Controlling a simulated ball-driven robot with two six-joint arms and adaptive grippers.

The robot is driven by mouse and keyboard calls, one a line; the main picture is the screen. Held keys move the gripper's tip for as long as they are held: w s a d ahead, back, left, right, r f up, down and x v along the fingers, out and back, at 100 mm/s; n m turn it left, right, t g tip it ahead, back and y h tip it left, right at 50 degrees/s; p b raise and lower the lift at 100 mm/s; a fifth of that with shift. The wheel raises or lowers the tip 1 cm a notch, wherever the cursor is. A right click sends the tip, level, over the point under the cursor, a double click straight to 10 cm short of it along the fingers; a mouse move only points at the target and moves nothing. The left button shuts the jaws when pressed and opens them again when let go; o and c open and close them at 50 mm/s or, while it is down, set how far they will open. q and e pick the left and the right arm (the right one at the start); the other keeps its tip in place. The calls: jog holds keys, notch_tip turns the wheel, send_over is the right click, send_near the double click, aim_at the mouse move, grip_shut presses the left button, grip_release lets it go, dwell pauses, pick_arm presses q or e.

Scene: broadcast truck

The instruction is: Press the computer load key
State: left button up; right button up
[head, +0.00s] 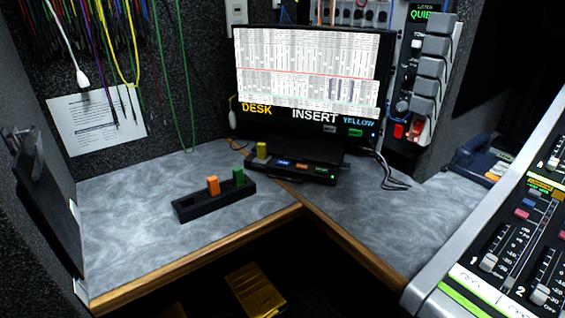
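A lit computer monitor (308,70) stands at the back corner of the desk, showing a table and the words DESK, INSERT and YELLOW. A low black key box (318,178) sits in front of it. Its front has a blue key (284,163), an orange key (301,167) and a green key (321,171); their lettering is too small to read, so I cannot tell which is the load key. A yellow block (261,150) stands upright at the box's left end. Neither of my grippers is in view.
A black slotted rack (205,205) holds an orange block (213,185) and a green block (238,176) on the grey desktop (120,210). A mixing console (500,245) fills the right side. Cables (395,175) lie right of the monitor. The desk's front left is clear.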

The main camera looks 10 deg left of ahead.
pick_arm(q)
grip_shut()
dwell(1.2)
